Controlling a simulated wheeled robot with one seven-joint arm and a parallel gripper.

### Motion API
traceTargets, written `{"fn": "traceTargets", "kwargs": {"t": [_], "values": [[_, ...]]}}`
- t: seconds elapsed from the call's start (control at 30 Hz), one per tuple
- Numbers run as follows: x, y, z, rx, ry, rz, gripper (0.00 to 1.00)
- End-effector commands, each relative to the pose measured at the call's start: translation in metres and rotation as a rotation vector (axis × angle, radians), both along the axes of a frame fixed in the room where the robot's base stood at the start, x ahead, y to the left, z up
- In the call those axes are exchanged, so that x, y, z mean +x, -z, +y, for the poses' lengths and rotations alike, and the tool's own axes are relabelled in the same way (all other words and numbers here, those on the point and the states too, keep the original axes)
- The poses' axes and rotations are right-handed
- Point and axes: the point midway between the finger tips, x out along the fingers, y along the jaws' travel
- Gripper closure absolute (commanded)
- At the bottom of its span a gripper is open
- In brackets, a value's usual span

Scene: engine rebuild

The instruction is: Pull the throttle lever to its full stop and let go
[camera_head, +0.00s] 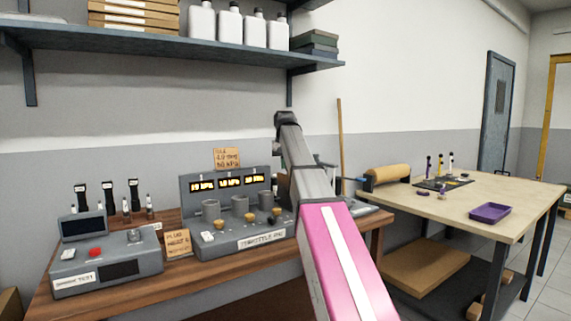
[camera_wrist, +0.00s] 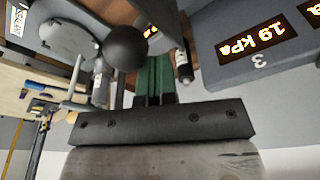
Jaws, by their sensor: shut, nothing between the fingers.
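The throttle rig (camera_head: 225,240) is a grey console on the wooden bench, with a "THROTTLE RIG" label and three lit kPa readouts. In the wrist view, a black ball knob (camera_wrist: 126,46), apparently the throttle lever's, is just left of my fingertips. I cannot tell whether they touch. My gripper (camera_wrist: 155,75) has green fingers shut together with nothing between them. In the head view my arm hides the gripper and the right end of the rig. A readout (camera_wrist: 250,42) marked 3 shows 19 kPa in the wrist view.
A grey test box (camera_head: 105,268) with a red button stands left on the wooden bench. Small brass-coloured knobs (camera_head: 250,217) are on the rig. A shelf (camera_head: 170,53) with bottles hangs above. A pale table (camera_head: 470,210) with a purple tray (camera_head: 490,212) stands to the right.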

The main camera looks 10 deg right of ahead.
Motion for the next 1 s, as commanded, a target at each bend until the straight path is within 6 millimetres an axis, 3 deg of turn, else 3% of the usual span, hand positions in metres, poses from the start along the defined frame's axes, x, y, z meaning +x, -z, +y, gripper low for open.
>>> {"fn": "traceTargets", "kwargs": {"t": [0.5,1.0], "values": [[-0.022,0.004,-0.008,0.0,0.0,0.001,1.0],[-0.027,0.005,-0.011,-0.001,0.001,0.001,1.0]]}}
